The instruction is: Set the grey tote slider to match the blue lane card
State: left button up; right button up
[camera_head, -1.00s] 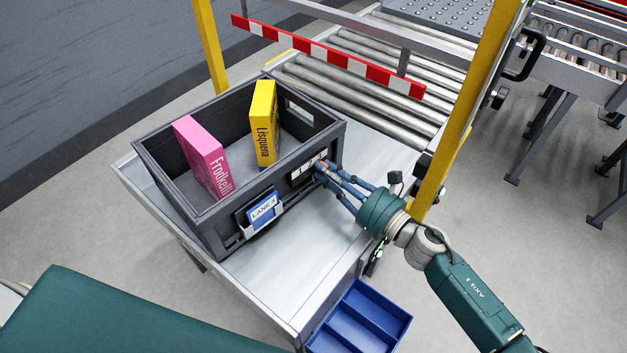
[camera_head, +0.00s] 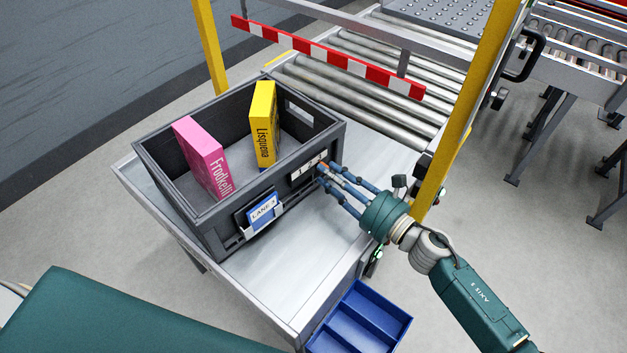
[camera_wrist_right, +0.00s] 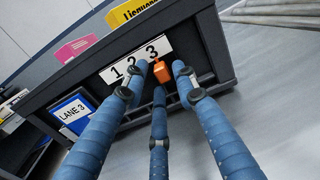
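The grey tote (camera_head: 205,222) stands on the metal table, holding a pink box and a yellow box. The blue lane card (camera_head: 262,213) sits in a holder on its front and reads LANE 3; it also shows in the right wrist view (camera_wrist_right: 72,116). To its right is a white strip marked 1, 2, 3 (camera_wrist_right: 134,60). The orange slider (camera_wrist_right: 161,72) is at the 3 end of the strip, partly hidden by my fingers. My right gripper (camera_head: 325,178) has its blue fingers spread around the slider; firm contact is not visible. My left gripper is out of view.
A blue divided bin (camera_head: 358,318) is at the table's front edge. A yellow post (camera_head: 468,110) rises close beside my right wrist. A red-and-white bar (camera_head: 325,56) crosses in front of the rollers behind the tote. Bare table lies right of the tote.

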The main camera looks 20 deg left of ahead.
jog(key=shift+v, duration=3)
jog(key=shift+s, duration=0.1)
jog(key=shift+r, duration=0.1)
